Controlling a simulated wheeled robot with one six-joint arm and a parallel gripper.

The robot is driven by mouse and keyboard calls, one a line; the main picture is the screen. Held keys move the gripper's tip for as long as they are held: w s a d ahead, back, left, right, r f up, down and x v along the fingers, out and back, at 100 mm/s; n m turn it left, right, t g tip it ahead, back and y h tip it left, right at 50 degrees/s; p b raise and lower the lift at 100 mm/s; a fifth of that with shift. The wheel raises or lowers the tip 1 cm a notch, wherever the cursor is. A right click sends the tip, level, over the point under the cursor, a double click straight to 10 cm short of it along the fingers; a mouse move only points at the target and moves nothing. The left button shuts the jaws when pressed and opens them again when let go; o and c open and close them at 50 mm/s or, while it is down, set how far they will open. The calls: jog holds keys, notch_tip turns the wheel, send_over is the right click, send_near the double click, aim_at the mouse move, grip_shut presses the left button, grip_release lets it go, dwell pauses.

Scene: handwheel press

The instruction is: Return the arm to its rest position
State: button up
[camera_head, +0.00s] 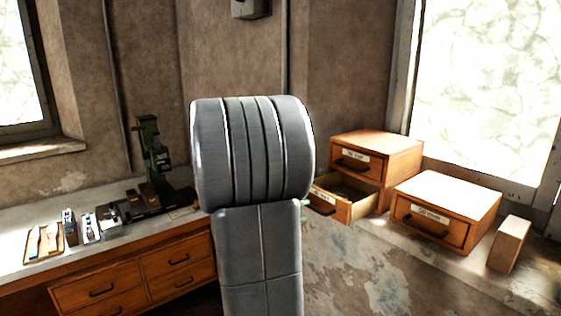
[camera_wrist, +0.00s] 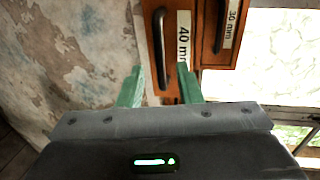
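My gripper (camera_wrist: 161,82) shows in the wrist view with its two green fingers apart and nothing held between them. A wooden drawer front marked 40 mm (camera_wrist: 183,40) is just ahead, its dark bar handle (camera_wrist: 159,45) in line with the gap between the fingers. I cannot tell whether the fingers touch the drawer. In the head view my grey arm fills the middle and hides nearly all of the gripper. An open drawer (camera_head: 333,207) sticks out at the lower part of the wooden drawer cabinet (camera_head: 400,150), right beside my arm.
A second drawer front marked 30 mm (camera_wrist: 232,25) is beside the first. A low drawer box (camera_head: 445,205) and a small wooden block (camera_head: 509,245) stand to the right. A green press (camera_head: 150,150) and small tools are on the left bench (camera_head: 75,190). Walls and windows stand behind.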

aim_at(312, 207)
jog(key=shift+x, duration=2.1)
jog(key=shift+r+p, duration=0.15)
jog(key=shift+p, duration=0.15)
